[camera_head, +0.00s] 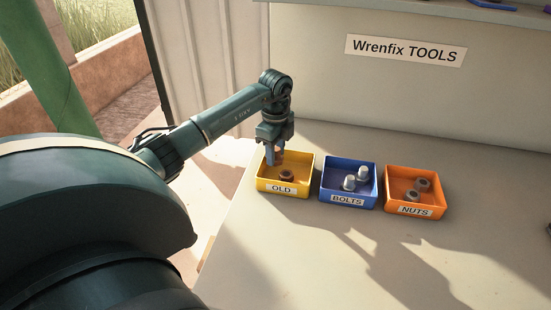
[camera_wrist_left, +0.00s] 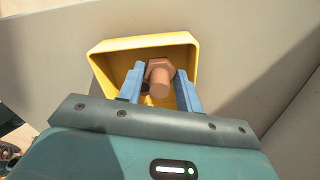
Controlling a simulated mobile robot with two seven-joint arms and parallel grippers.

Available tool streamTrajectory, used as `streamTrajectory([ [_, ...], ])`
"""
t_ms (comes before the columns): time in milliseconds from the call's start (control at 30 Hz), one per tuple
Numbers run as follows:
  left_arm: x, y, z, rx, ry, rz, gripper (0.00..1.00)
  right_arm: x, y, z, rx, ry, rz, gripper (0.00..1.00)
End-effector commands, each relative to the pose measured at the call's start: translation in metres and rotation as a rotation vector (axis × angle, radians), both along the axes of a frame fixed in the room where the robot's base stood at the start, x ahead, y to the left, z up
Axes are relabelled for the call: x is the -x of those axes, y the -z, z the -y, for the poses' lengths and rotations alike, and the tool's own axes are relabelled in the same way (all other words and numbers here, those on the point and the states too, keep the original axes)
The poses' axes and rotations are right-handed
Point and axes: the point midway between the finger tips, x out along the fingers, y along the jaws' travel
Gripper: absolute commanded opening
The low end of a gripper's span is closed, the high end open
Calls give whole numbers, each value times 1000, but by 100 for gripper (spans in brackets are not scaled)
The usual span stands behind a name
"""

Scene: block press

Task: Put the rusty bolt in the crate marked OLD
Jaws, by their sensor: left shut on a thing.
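My left gripper (camera_head: 274,157) is over the left part of the yellow crate marked OLD (camera_head: 281,188). In the left wrist view its blue fingers (camera_wrist_left: 160,88) are shut on the rusty bolt (camera_wrist_left: 160,76), which is reddish brown with a hexagonal head. The yellow crate (camera_wrist_left: 190,44) lies behind the bolt in that view. A brown rusty piece (camera_head: 287,175) lies inside the OLD crate. I cannot tell how far the bolt is above the crate floor. My right gripper does not show.
A blue crate marked BOLTS (camera_head: 348,201) with several grey bolts stands right of the OLD crate. An orange crate marked NUTS (camera_head: 415,211) with grey nuts stands beyond it. The bench front (camera_head: 300,260) is clear. A wall and shelf are behind.

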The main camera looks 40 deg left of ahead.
Motion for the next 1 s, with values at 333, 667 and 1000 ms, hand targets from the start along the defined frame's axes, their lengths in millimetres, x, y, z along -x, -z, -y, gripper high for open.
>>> streamTrajectory([
  [333,0,29,0,0,1,-1,10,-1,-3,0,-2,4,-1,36],
  [667,0,32,0,0,0,-2,43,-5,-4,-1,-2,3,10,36],
  [1000,0,26,0,0,1,-1,44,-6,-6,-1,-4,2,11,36],
])
